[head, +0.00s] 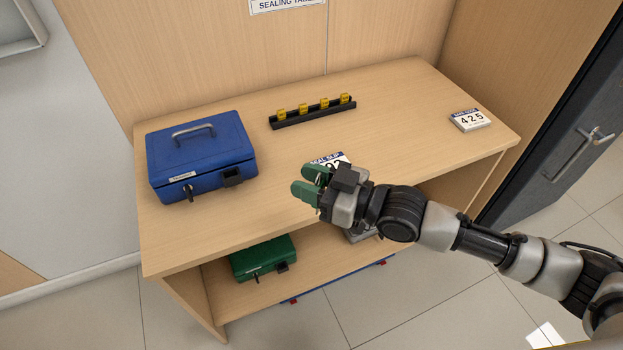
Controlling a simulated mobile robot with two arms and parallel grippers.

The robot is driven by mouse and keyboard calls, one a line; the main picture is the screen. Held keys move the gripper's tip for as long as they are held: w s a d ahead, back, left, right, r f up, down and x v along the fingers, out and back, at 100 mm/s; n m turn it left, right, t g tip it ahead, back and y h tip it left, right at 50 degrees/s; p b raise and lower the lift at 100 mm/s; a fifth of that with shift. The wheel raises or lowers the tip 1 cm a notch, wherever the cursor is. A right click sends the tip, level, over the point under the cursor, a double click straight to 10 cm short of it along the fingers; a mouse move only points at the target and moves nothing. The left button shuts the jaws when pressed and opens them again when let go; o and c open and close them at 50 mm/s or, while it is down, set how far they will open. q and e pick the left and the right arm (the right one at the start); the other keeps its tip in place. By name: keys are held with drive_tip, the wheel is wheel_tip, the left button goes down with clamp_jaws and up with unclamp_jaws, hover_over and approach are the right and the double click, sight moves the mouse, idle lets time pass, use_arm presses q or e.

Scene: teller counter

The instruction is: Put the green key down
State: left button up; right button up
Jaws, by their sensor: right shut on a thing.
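My right gripper (310,182) is over the front middle of the wooden table. Its two green, rounded fingers are close together and point left. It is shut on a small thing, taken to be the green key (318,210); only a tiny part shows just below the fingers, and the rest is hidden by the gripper. I cannot tell whether the key touches the tabletop. My left gripper is not in view.
A blue cash box (200,155) stands at left on the table (390,125). A black rack (314,115) with several yellow tags is at the back. Another slip (340,161) is partly hidden. A green box (263,257) sits on the lower shelf.

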sight(323, 186)
drive_tip(key=shift+r+n+g, duration=0.1)
drive_tip(key=shift+n+g, duration=0.2)
drive_tip(key=shift+g, duration=0.1)
drive_tip(key=shift+d+n+g+y, duration=0.4)
drive_tip(key=shift+d+g, duration=0.05)
drive_tip(key=shift+g, duration=0.05)
drive_tip(key=shift+s+d+n+g+y, duration=0.2)
drive_tip(key=shift+d+n+g, duration=0.15)
drive_tip(key=shift+n+g, duration=0.35)
drive_tip(key=shift+s+d+n+g+y, duration=0.2)
drive_tip(key=shift+d+n+g, duration=0.15)
drive_tip(key=shift+g, duration=0.7)
drive_tip(key=shift+s+d+n+g+y, duration=0.1)
drive_tip(key=shift+d+n+g+y, duration=0.2)
drive_tip(key=shift+n+g, duration=0.4)
